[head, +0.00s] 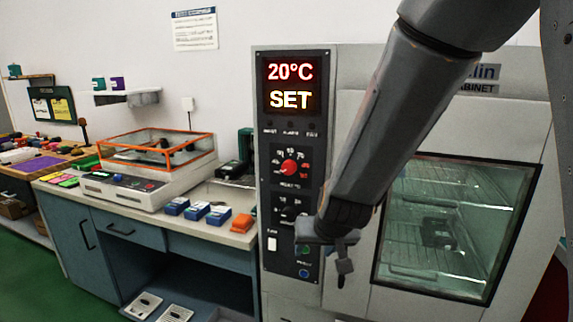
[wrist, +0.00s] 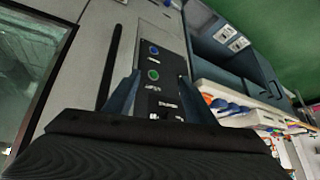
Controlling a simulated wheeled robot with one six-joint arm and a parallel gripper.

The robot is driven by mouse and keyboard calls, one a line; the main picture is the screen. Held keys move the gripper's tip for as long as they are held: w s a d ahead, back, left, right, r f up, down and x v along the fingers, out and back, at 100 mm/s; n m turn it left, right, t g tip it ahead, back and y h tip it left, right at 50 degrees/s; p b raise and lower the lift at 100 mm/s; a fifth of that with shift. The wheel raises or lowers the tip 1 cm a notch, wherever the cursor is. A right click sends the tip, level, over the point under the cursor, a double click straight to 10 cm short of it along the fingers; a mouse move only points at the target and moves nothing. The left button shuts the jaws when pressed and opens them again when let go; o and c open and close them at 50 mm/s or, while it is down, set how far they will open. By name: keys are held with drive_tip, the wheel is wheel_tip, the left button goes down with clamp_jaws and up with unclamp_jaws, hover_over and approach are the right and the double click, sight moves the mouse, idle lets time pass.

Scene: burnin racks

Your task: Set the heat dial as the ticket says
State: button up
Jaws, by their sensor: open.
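The burn-in cabinet's control panel (head: 263,150) stands left of its glass door. Its display (head: 290,84) reads 20°C and SET. A red dial (head: 289,167) with numbers around it sits mid-panel, its pointer too small to read. A black dial (head: 289,213) sits below it. My gripper (head: 325,250) is open and empty in front of the panel's lower part, below both dials. In the wrist view the fingers stand on either side of the lower panel, with a blue button (wrist: 154,50) and a green button (wrist: 153,75) beyond them. I cannot read any ticket.
The glass door (head: 455,230) fills the right side, partly behind my arm. A board with yellow sheets (head: 52,106) hangs at far left.

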drive_tip(key=w+a+r+t+h+p, duration=0.2)
drive_tip(key=w+a+r+t, duration=0.3)
drive_tip(key=w+a+r, duration=0.3)
drive_tip(key=m+t+h+p, duration=0.3)
drive_tip(key=t+h, duration=0.1)
drive_tip(key=h, duration=0.3)
approach(287, 168)
drive_tip(key=p+x, duration=0.1)
drive_tip(key=x, duration=0.7)
drive_tip(key=shift+w, duration=0.1)
drive_tip(key=c, duration=1)
drive_tip(key=shift+c, duration=0.2)
